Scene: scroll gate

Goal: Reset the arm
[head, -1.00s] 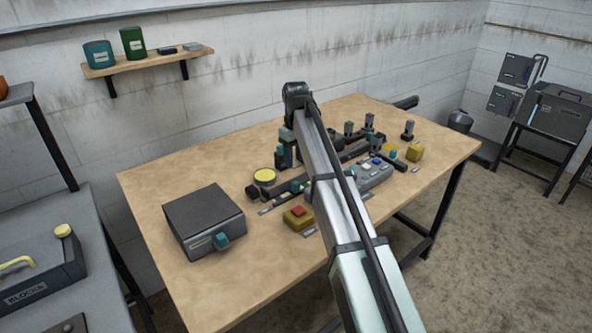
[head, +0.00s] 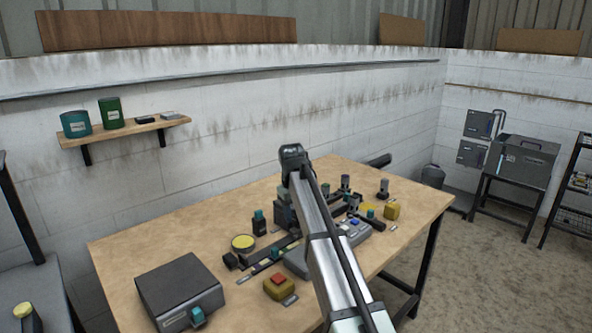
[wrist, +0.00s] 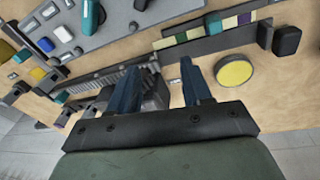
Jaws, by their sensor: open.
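My arm reaches over the wooden workbench (head: 130,250) in the head view, and its links hide the gripper there. In the wrist view my gripper (wrist: 160,82) is open, its two blue fingers apart over the bench. A grey slotted part lies below and behind the fingers, partly hidden by them; I cannot tell whether they touch it. A round yellow pad (wrist: 234,71) is right of the fingers, and it also shows in the head view (head: 243,242). A strip with coloured blocks (wrist: 213,30) lies beyond the fingers.
A grey button panel (head: 353,232) stands right of my arm. A red-topped yellow block (head: 278,286) and a dark box (head: 180,290) with a teal knob are on the near side. Small upright posts stand toward the back right. The bench's left part is mostly clear.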

